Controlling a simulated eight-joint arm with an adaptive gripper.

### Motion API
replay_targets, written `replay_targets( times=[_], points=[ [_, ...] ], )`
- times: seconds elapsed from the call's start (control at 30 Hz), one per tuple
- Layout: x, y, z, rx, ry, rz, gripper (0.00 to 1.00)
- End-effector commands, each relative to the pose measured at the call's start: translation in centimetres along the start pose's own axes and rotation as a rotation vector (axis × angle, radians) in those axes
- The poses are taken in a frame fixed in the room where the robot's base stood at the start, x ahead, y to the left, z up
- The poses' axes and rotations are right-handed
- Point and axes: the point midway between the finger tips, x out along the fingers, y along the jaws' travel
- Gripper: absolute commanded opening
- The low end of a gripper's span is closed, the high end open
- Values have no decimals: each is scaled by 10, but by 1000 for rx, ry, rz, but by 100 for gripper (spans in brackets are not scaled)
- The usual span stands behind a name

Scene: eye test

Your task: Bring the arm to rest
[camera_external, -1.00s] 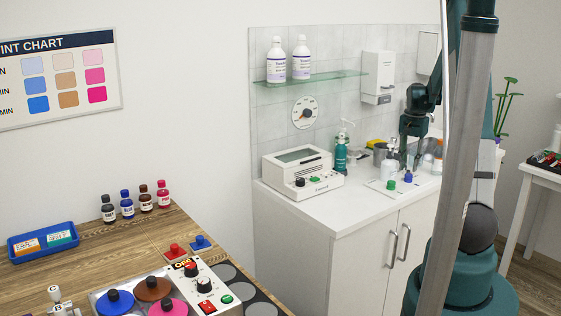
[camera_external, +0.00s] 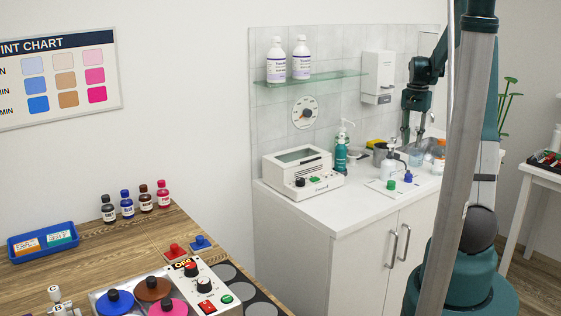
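My gripper (camera_external: 412,142) hangs pointing down above the back part of the white counter (camera_external: 350,215), near the sink. Its two dark fingers are apart, with nothing visible between them. The fingertips are above and behind a white bottle (camera_external: 388,167) and a small pale-blue container (camera_external: 415,158), and look clear of both. My upper arm comes in from the right, partly hidden by a grey post in the foreground.
A bottle with an orange band (camera_external: 438,152) stands right of my gripper. A green pump bottle (camera_external: 341,155) and a white device (camera_external: 302,172) stand to the left. A wall dispenser (camera_external: 378,78) and a glass shelf (camera_external: 318,76) are behind. The counter's front is clear.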

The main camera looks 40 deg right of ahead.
Motion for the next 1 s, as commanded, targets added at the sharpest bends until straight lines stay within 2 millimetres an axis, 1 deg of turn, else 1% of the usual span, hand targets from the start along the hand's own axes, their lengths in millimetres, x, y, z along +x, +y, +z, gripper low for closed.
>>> replay_targets(
  times=[0.67, 0.77, 0.87, 1.0],
  points=[
    [1, 1, 2, 1, 1, 4, 25],
    [2, 3, 8, 5, 4, 13, 25],
    [2, 6, 17, 11, 11, 31, 25],
    [-6, 3, 37, -11, 29, 38, 25]
  ],
)
